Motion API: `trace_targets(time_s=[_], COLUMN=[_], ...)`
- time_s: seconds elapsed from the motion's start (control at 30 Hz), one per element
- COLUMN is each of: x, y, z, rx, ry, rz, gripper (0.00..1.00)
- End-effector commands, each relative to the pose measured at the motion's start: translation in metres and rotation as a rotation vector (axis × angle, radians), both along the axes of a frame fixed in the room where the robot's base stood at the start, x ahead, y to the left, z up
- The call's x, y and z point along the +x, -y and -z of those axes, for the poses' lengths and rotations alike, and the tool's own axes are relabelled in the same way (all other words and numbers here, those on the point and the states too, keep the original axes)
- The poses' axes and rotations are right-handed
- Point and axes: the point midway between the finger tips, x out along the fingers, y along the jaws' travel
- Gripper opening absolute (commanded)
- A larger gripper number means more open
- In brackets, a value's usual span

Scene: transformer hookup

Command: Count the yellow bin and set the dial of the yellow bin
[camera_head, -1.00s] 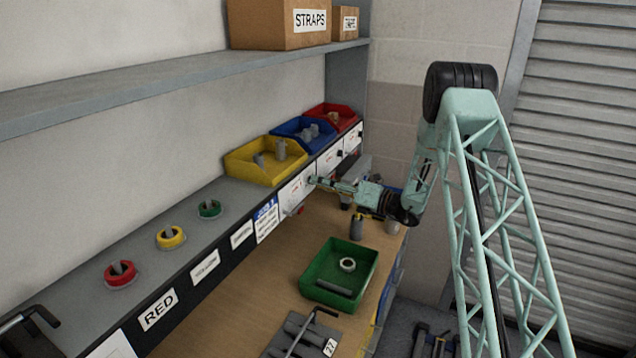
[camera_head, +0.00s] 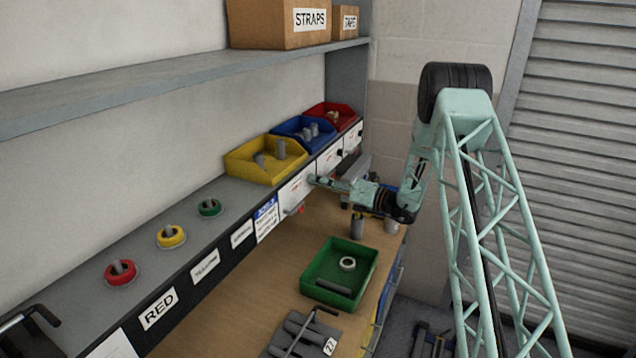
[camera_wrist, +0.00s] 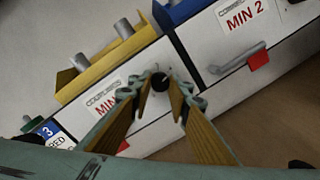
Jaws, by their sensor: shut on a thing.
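The yellow bin (camera_head: 240,170) stands on the ledge at the near end of a row of three bins. Two grey cylindrical pieces (camera_head: 281,149) stand up in it; the bin's floor is partly hidden. It also shows at upper left in the wrist view (camera_wrist: 85,84). Below it is a white panel (camera_head: 294,194) with a partly covered red MIN label. My gripper (camera_head: 314,180) is at this panel's right side. In the wrist view, my gripper (camera_wrist: 160,88) has its fingers closed around a small black dial (camera_wrist: 160,80). The dial's setting is not readable.
The blue bin (camera_head: 290,125) and red bin (camera_head: 342,113) stand farther along the ledge. In the wrist view, a MIN 2 drawer (camera_wrist: 232,50) with a handle lies right of my fingers. A green tray (camera_head: 318,285) sits on the bench below.

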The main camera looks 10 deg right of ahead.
Motion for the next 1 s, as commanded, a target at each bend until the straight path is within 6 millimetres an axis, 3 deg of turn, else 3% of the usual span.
trace_targets(time_s=[0.47, 1.0], x=[0.0000, 0.0001], y=[0.0001, 0.0002], z=[0.0016, 0.0037], rx=[-0.053, -0.223], ry=[0.069, 0.288], rz=[0.000, 0.000], gripper=[0.07, 0.07])
